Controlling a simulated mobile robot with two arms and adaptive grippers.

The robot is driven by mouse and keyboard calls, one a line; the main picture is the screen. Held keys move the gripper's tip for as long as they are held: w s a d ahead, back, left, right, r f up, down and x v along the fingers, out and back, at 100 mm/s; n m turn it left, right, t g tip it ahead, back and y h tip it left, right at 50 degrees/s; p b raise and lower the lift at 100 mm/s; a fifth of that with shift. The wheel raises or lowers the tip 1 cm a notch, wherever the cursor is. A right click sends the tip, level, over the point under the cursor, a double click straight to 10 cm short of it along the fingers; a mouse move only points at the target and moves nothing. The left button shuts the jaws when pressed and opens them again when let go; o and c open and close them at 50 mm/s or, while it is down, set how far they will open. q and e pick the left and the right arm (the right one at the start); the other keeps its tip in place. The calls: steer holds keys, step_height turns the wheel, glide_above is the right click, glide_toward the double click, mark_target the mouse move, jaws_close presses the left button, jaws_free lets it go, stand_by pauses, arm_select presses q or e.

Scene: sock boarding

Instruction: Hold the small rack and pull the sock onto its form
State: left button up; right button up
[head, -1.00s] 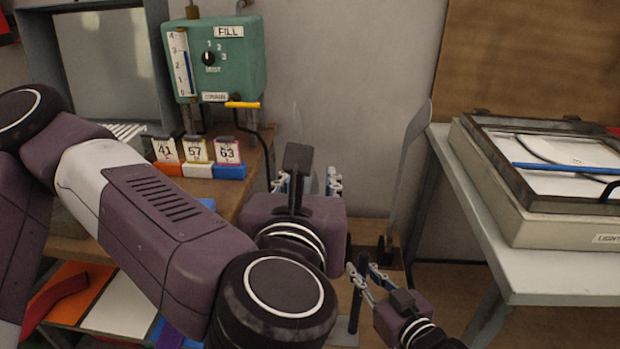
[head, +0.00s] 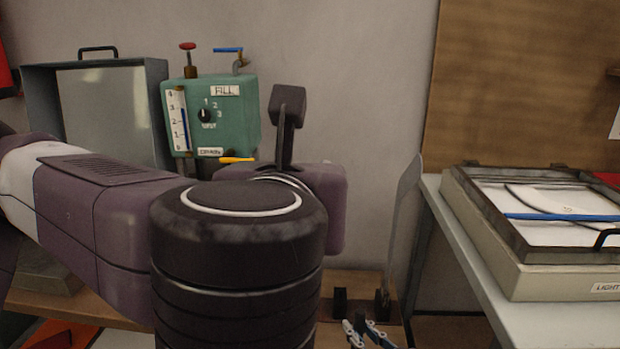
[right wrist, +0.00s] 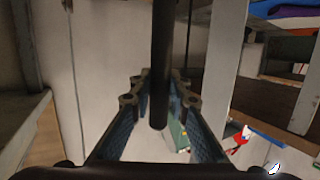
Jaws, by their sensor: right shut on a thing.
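A thin grey upright form (head: 402,225) stands behind the bench, right of my left arm in the head view. Its dark foot (head: 382,303) sits on the wooden bench. My right gripper (head: 367,328) shows at the bottom edge of the head view, mostly cut off. In the right wrist view, a dark upright rod (right wrist: 161,60), seemingly the small rack's post, runs between the fingers of my right gripper (right wrist: 158,88), which is shut on it. My left arm's large dark joint and wrist fill the middle, hiding the left gripper's fingers. I see no sock.
A green FILL box (head: 225,125) with knob and taps stands at the back left, beside a grey framed panel (head: 110,115). A light box (head: 540,245) sits on a grey table (head: 465,290) at right. The gap of wall between them is clear.

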steer(key=o, duration=0.9)
steer(key=shift+o, duration=0.2)
